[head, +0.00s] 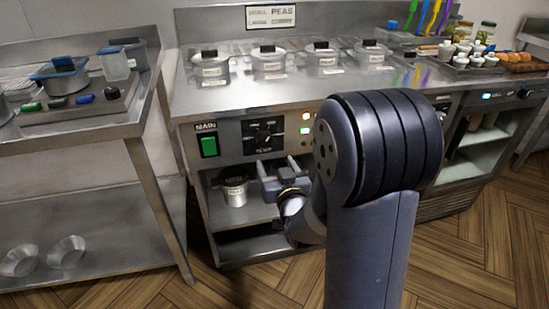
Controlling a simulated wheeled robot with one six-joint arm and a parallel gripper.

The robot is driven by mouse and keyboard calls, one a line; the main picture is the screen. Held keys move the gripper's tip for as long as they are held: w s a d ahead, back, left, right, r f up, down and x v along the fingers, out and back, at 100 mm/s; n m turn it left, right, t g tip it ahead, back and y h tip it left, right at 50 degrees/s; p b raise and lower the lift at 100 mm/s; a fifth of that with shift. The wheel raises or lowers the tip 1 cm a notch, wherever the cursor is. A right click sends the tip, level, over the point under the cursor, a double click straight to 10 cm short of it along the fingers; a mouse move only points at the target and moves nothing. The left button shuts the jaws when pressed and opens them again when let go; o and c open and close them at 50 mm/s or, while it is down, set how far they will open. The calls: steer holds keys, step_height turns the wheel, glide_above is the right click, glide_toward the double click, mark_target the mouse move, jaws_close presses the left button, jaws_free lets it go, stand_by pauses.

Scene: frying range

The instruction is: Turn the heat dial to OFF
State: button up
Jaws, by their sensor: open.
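The heat dial (263,134) is a dark knob on a black panel on the front of the steel counter, right of the green MAIN switch (208,146). The dial's markings are too small to read. My gripper (277,166) is open and empty in front of the counter, just below the dial panel. I cannot tell how far it stands from the panel. A green light (304,130) and another small light above it show right of the dial. My arm hides the counter front farther right.
Several lidded pots (268,62) stand on the steel counter (225,98). A labelled pot (235,187) sits on the shelf below the dial. A side table (60,140) with tools stands at the left. The wooden floor in front is clear.

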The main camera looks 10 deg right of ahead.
mark_target(266, 142)
steer(key=w, duration=1)
steer(key=shift+w+a, duration=0.1)
steer(key=shift+w, duration=0.25)
steer(key=c, duration=1)
